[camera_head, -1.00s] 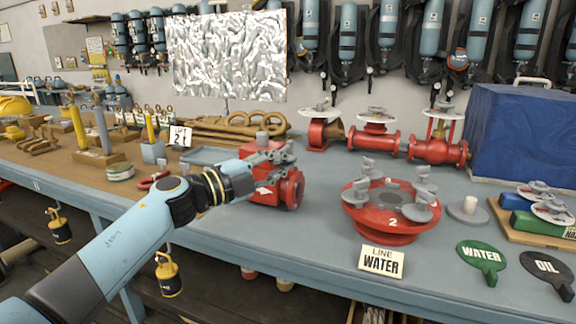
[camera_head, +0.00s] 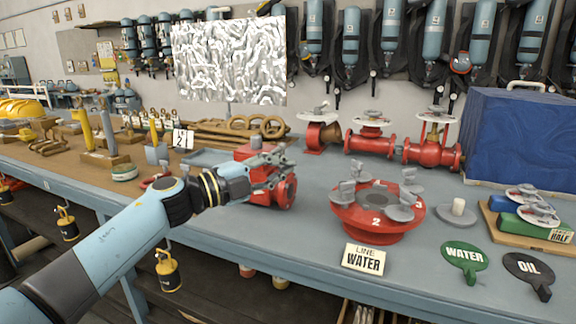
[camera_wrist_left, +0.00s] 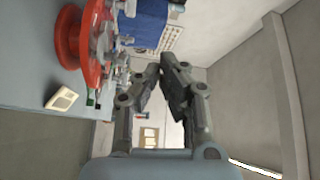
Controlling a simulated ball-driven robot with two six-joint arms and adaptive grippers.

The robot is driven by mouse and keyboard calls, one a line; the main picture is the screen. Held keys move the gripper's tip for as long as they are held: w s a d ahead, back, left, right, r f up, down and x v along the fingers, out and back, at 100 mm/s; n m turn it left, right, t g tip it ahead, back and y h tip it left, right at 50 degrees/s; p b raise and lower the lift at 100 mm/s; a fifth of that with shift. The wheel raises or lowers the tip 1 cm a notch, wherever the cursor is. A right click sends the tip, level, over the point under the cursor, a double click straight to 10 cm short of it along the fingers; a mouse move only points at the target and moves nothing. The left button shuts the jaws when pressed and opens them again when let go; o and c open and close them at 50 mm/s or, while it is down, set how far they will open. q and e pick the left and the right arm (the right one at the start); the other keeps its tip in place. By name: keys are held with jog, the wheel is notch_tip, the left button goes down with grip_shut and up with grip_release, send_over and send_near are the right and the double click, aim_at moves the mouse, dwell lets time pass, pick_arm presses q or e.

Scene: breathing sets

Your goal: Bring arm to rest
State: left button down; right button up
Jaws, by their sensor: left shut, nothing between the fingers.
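My left arm comes in from the lower left in the head view. My left gripper (camera_head: 282,157) is above the front part of the bench, in front of a red valve block (camera_head: 270,194) and partly covering it. Whether it touches the block cannot be told. In the left wrist view the gripper (camera_wrist_left: 166,66) has its fingertips together with nothing between them. My right gripper is not in view.
A red numbered flange (camera_head: 350,215) with grey clamps stands right of the gripper, behind a WATER card (camera_head: 365,259). Green (camera_head: 466,262) and black (camera_head: 528,270) paddles lie right. Red valves (camera_head: 432,152) and a blue box (camera_head: 520,140) stand behind.

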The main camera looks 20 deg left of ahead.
pick_arm(q)
jog(key=shift+f+b+v, duration=0.25)
jog(key=shift+b+v, duration=0.65)
jog(key=shift+v, duration=3.7)
jog(key=s+a+f+n+g+y+b, duration=0.1)
jog(key=s+a+f+n+y+b, duration=0.25)
jog(key=f, duration=1.05)
jog(key=s+f+n+y+b, duration=0.25)
jog(key=s+f+n, duration=0.3)
jog(key=f, duration=0.95)
jog(key=s+a+f+n+g+y+b, duration=0.15)
jog(key=s+f+n+y, duration=0.35)
jog(key=f, duration=0.9)
jog(key=s+f+n+g+b, duration=0.2)
jog(key=s+f+n+g, duration=0.25)
jog(key=s+f, duration=1)
jog(key=s+d+f+n+g, duration=0.1)
jog(key=s+f, duration=0.4)
jog(key=s, duration=0.6)
jog(key=s+d+f+n+g+b, duration=0.1)
jog(key=s+f+n+g, duration=0.2)
jog(key=s+g, duration=0.3)
jog(key=s+f, duration=0.1)
jog(key=s, duration=0.4)
jog(key=shift+f+y, duration=0.4)
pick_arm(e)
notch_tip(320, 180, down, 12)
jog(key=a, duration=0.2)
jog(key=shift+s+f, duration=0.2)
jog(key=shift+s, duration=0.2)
